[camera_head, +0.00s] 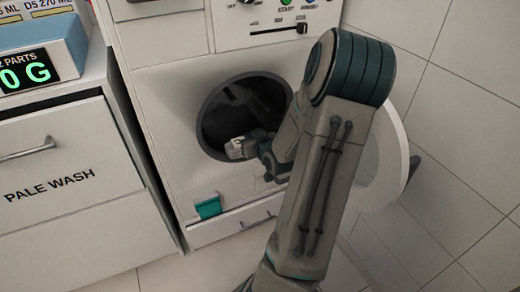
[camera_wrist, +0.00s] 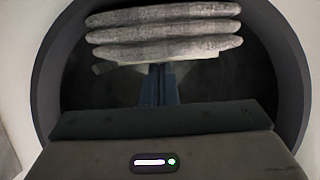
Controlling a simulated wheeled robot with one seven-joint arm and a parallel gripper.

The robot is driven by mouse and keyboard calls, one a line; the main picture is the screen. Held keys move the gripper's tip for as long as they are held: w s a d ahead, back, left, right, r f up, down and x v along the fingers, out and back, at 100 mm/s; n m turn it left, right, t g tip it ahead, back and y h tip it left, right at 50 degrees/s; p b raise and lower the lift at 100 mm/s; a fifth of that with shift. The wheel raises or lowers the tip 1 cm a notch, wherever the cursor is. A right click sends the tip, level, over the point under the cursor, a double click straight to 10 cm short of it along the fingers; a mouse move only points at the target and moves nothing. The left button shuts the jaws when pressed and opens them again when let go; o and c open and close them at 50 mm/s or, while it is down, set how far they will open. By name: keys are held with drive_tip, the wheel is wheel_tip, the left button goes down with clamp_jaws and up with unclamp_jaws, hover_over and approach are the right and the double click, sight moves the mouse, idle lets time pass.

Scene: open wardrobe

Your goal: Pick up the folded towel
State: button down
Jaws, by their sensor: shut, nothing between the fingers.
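The folded towel (camera_wrist: 165,32) shows in the wrist view as three stacked pale grey layers inside the dark round opening. My gripper (camera_wrist: 158,68) is shut and empty. Its narrow fingers point at the towel, and their tips appear just under its lowest layer. Whether they touch it I cannot tell. In the head view my gripper (camera_head: 238,149) is at the mouth of the drum (camera_head: 215,108). The fingertips are hidden there, and I cannot make out the towel in the dark drum.
The drum's rim (camera_wrist: 290,70) surrounds the gripper closely. The round door (camera_head: 392,150) stands open on the right, behind my arm. A control panel (camera_head: 285,15) is above, and a white drawer cabinet (camera_head: 60,190) stands at left. Some tiled floor shows below.

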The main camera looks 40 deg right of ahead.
drive_tip(key=f+p+v, duration=0.1)
drive_tip(key=p+v, duration=0.6)
drive_tip(key=p, duration=0.2)
drive_tip(key=shift+s+f, duration=0.25)
drive_tip(key=shift+s, duration=0.25)
drive_tip(key=shift+s+a+p, duration=0.1)
drive_tip(key=shift+s+p, duration=0.1)
drive_tip(key=shift+p, duration=0.85)
